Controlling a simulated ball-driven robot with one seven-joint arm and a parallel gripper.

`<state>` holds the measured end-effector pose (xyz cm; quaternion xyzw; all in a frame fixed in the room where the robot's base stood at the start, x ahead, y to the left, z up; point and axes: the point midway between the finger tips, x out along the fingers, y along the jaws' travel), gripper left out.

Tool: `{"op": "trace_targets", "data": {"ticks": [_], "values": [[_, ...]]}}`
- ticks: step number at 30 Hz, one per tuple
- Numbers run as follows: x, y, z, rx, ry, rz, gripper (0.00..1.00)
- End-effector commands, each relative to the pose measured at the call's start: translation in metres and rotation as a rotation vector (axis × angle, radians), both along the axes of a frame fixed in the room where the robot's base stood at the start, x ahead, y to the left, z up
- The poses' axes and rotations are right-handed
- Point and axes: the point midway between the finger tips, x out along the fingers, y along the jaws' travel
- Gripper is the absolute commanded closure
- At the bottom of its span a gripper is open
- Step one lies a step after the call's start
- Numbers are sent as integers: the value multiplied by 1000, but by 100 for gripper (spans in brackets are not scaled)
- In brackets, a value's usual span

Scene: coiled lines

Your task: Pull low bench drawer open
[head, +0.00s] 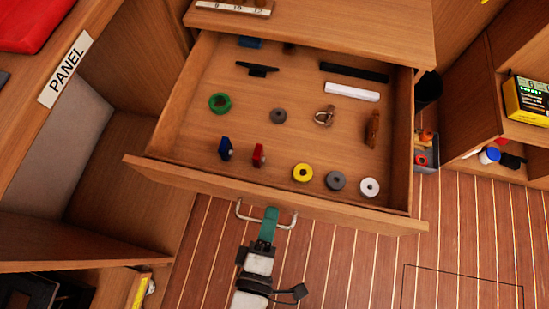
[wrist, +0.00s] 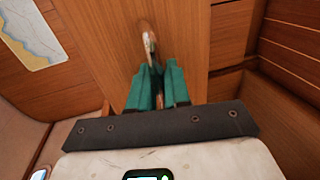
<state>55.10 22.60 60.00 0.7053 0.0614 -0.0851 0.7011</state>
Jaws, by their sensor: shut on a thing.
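The low bench drawer (head: 335,211) stands well open in the head view, its inside in sight and its front board tilted across the picture. Its metal bow handle (head: 292,222) is at the middle of the front. My gripper (head: 270,213) has teal fingers and is shut on the handle's middle bar. In the wrist view, the handle (wrist: 148,40) shows just beyond the fingertips of my gripper (wrist: 155,70), against the wooden front. The fingers hide part of the bar.
The drawer holds several small items, among them a green ring (head: 219,103), a yellow ring (head: 302,173) and a white bar (head: 351,92). A panel-labelled bench (head: 88,55) stands left, an open shelf (head: 510,165) right. The plank floor (head: 350,260) in front is clear.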

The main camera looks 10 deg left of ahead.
Motion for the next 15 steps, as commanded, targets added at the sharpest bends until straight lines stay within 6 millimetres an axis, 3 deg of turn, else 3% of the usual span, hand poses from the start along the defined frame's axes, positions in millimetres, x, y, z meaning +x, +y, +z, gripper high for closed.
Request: {"op": "trace_targets", "data": {"ticks": [6,15], "values": [[-15,1,-1,-1,2,1,100],[-17,1,-1,0,2,1,100]]}}
